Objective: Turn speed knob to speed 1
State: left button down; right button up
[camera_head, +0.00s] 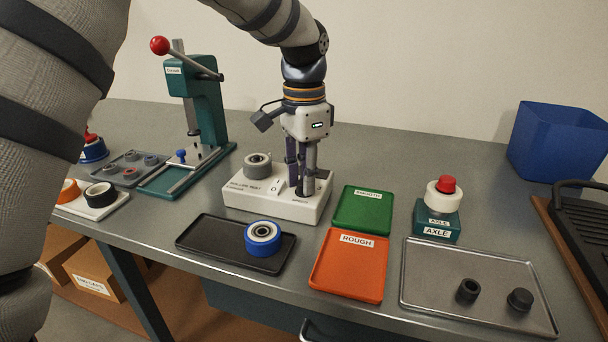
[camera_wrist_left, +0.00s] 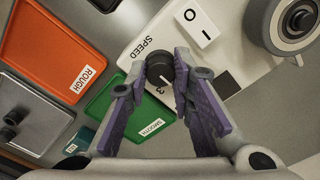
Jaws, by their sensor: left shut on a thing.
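The roller test unit (camera_head: 254,199) is a white box on the grey bench. Its black speed knob (camera_wrist_left: 160,68) shows in the left wrist view beside the label SPEED, with a white pointer line and a digit 3 printed near it. My left gripper (camera_head: 303,188) points down over the right end of the box. Its purple-grey fingers (camera_wrist_left: 160,78) are shut on the knob, one on each side. In the head view the fingers mostly hide the knob. My right gripper is not in view.
A white rocker switch (camera_head: 276,186) and a grey roller (camera_head: 257,165) are on the box, left of the gripper. In front are a black tray (camera_head: 210,236) with a blue-rimmed wheel (camera_head: 263,239), a green tray (camera_head: 362,210) and an orange tray (camera_head: 347,267). A teal press (camera_head: 205,100) stands left.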

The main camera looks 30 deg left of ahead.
pick_arm(q)
jog(key=shift+n, duration=0.3)
jog(key=n, duration=0.3)
jog(key=shift+n, duration=2.6)
jog(key=c, duration=1.7)
grip_release()
jog(key=shift+o, duration=0.2)
jog(key=shift+r, duration=0.1)
notch_tip(320, 180, up, 12)
